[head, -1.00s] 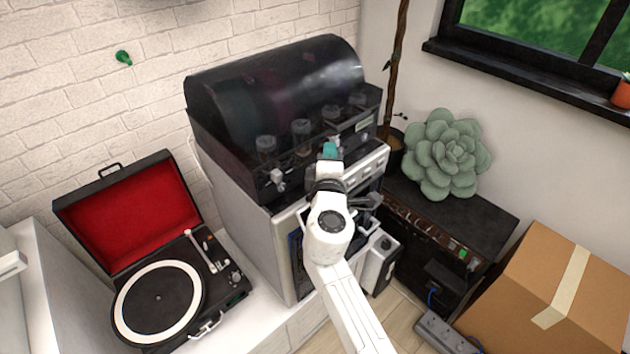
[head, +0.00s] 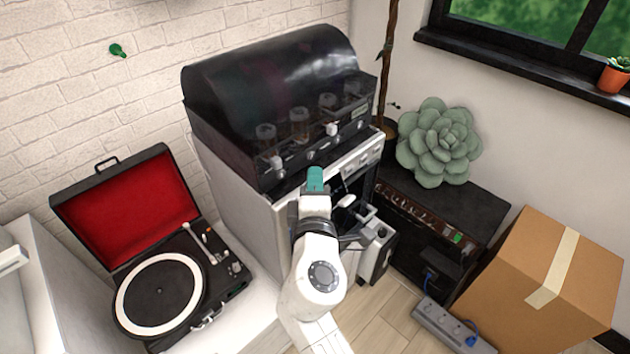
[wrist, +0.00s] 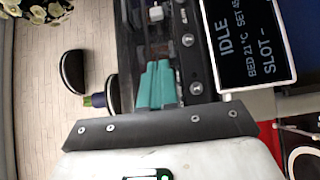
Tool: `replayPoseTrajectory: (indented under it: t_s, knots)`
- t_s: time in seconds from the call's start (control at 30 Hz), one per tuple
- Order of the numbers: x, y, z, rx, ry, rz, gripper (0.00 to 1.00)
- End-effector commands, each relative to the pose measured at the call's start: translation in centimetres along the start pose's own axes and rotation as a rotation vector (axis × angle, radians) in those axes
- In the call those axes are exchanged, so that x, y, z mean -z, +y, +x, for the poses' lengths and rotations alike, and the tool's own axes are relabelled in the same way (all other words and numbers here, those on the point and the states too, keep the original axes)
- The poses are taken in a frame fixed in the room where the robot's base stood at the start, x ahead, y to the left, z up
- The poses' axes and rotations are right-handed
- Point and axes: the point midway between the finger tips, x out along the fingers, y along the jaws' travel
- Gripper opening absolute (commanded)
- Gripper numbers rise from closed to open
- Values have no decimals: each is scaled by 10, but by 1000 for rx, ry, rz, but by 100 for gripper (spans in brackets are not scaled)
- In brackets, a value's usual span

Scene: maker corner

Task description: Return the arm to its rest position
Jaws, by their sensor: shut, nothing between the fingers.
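My white arm reaches up from the bottom of the head view. My gripper (head: 315,180) has teal fingers, which are together with nothing between them. It is in front of the machine with the black hood (head: 270,95), and the arm hides part of that machine's front. I cannot tell whether the gripper touches it. In the wrist view the teal fingers (wrist: 155,85) lie side by side. A screen (wrist: 248,45) beside them reads IDLE, with bed 21 °C and a slot line.
An open record player (head: 160,292) with a red-lined lid stands at left. At right are a black amplifier-like box (head: 470,210) with a succulent (head: 438,143), a cardboard box (head: 555,270) and a power strip (head: 445,322). Some wooden floor (head: 385,325) is clear.

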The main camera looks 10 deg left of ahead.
Motion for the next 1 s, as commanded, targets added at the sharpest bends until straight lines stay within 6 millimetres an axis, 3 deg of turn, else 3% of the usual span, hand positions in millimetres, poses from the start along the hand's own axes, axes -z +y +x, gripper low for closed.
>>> replayPoseTrajectory:
  t_s: [0.53, 0.63, 0.77, 0.83, 1.0]
  knots:
    - [0, 0, -2, 0, 1, 0, 0]
    - [-11, -5, -4, 18, -24, 27, 0]
    - [-59, -29, -14, 98, -133, 145, 0]
    - [-96, -49, -27, 163, -223, 244, 0]
    - [-186, -108, -80, 343, -472, 510, 0]
